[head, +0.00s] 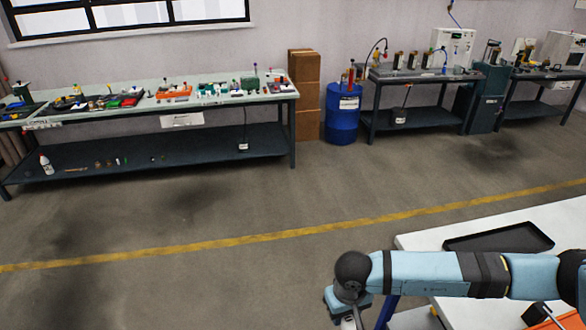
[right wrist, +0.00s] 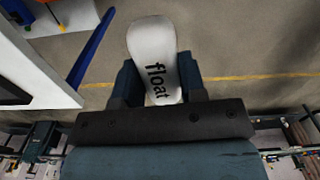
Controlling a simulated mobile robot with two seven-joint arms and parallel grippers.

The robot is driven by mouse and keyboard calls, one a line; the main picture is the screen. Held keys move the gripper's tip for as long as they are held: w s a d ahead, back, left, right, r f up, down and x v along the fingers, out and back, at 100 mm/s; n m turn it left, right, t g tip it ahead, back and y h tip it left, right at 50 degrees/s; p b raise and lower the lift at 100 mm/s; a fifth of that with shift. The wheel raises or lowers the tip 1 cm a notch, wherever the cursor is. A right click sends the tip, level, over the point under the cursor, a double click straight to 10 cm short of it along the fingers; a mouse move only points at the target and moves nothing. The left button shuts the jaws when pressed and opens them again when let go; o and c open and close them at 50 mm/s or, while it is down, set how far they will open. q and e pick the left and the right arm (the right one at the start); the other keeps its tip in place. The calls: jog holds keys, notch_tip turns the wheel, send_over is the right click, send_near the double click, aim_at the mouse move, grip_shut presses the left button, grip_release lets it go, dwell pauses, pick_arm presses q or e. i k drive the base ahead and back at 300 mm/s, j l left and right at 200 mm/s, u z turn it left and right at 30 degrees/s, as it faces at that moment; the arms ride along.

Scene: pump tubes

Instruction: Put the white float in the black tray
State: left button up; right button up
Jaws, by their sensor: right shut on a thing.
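The white float (right wrist: 152,40), with "float" printed on it in black, is between the two dark fingers of my right gripper (right wrist: 157,75) in the right wrist view. The gripper is shut on it, and the float points away from the palm. In the head view my right gripper (head: 349,318) is at the bottom edge, partly cut off, left of the white table. The float can hardly be made out there. The empty black tray (head: 500,238) lies on the white table, to the right of and beyond the gripper, behind my right forearm. My left gripper is not in view.
The white table (head: 420,241) fills the lower right; an orange thing (head: 560,322) sits at its near side, partly cut off. Open floor lies left of it. A long workbench (head: 150,119) with many parts, a blue barrel (head: 342,124) and other benches stand along the far wall.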

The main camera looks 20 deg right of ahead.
aim_at(480, 251)
jog(key=i+l+z, duration=0.1)
jog(key=i+z, duration=0.15)
jog(key=z, duration=0.15)
jog(key=i+z, duration=0.55)
jog(key=z, duration=0.25)
jog(key=i+l+z, duration=0.2)
jog(key=i+z, duration=0.2)
jog(key=i, duration=0.25)
